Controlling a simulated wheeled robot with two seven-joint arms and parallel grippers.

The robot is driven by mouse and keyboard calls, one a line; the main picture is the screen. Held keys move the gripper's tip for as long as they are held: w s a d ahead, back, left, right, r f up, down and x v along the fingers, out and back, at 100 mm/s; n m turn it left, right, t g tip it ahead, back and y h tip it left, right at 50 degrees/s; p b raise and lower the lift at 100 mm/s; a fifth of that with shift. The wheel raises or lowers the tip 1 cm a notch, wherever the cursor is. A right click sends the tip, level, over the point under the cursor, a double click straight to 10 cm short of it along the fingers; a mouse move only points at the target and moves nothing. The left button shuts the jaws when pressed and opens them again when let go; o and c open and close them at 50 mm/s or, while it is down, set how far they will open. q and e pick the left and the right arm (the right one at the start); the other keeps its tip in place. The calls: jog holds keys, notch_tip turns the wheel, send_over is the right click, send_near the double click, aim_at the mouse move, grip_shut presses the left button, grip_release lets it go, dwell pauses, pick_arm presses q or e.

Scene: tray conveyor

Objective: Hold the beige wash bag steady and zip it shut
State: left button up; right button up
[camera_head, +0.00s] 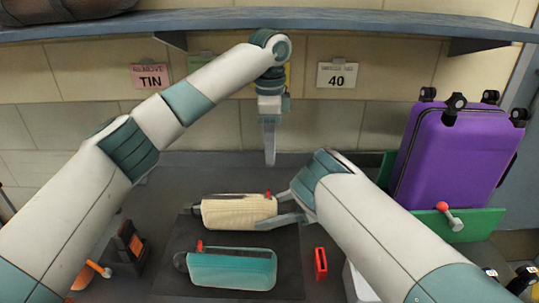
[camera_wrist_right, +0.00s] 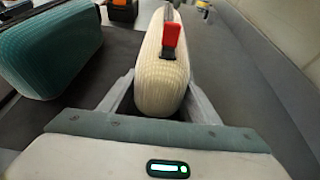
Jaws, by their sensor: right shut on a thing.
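The beige wash bag (camera_head: 235,213) lies on a dark mat (camera_head: 286,262) in the middle of the work surface. My right gripper (camera_head: 284,209) is shut on its right end, with a finger on each side; the wrist view shows the bag (camera_wrist_right: 160,75) between both fingers. A red zip pull (camera_wrist_right: 171,36) stands on top near the held end; it also shows in the head view (camera_head: 268,195). Whether the zip is open is too small to tell. My left gripper (camera_head: 269,158) points down behind the bag, well above it and apart. Its fingers show edge-on.
A teal bag (camera_head: 232,270) with a red pull lies just in front of the beige one. A red piece (camera_head: 320,264) is right of the mat. A black-and-orange device (camera_head: 129,247) stands left. A purple suitcase (camera_head: 455,158) stands right. A blue shelf (camera_head: 330,20) spans overhead.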

dwell(0.3)
jog(key=o, duration=1.5)
jog(key=shift+d, duration=0.15)
jog(key=v, duration=1.1)
jog(key=shift+d+r, duration=0.1)
jog(key=shift+d, duration=0.3)
jog(key=shift+d, duration=0.15)
